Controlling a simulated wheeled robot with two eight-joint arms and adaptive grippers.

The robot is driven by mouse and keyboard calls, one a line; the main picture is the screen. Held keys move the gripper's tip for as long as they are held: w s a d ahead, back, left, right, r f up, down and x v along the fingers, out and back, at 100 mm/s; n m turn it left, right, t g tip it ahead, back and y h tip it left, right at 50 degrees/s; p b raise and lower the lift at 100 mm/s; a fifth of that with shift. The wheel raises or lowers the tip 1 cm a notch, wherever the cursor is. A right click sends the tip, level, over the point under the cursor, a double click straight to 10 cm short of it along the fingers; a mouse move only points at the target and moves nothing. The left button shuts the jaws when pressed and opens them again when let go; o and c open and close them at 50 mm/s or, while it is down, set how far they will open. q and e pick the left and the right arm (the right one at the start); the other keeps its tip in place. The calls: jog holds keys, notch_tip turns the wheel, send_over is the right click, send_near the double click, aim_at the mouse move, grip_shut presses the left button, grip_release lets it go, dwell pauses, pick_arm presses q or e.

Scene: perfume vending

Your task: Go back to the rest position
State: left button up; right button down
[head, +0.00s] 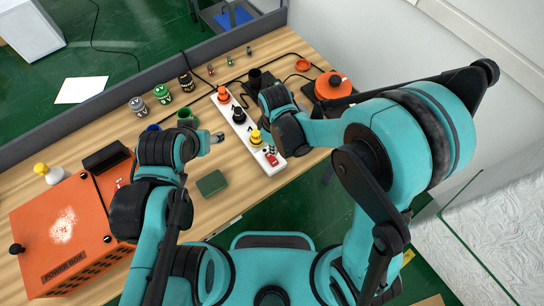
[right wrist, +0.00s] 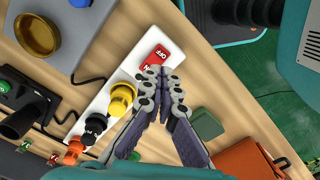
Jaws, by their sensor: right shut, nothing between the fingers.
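My right gripper (right wrist: 163,76) is shut and empty in the right wrist view. Its fingertips appear over the white strip (right wrist: 108,88), close to the red OFF switch (right wrist: 155,57); I cannot tell whether they touch. In the head view my right arm reaches in from the right to the table, and its wrist hides most of the fingers. My left arm is bent over the table beside the orange power box. Its gripper end (head: 212,138) is small in the head view, and its fingers are not clear.
The white strip (head: 231,108) carries orange, black and yellow knobs. The orange power box (head: 85,225) stands at the left and a dark green block (head: 211,183) lies near the front edge. Several small jars stand at the back. An orange round object (head: 333,84) is at the right.

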dwell(0.3)
jog(key=s+d+r+m+t+b, duration=0.2)
jog(key=d+m+b, duration=0.4)
jog(key=d, duration=0.3)
jog(key=s+d+r+m+t+b, duration=0.2)
jog(key=d+m+t+b, duration=0.3)
jog(key=d, duration=0.4)
jog(key=shift+s+r+m+b, duration=0.15)
jog(key=shift+s+m+b, duration=0.5)
jog(key=shift+m, duration=0.45)
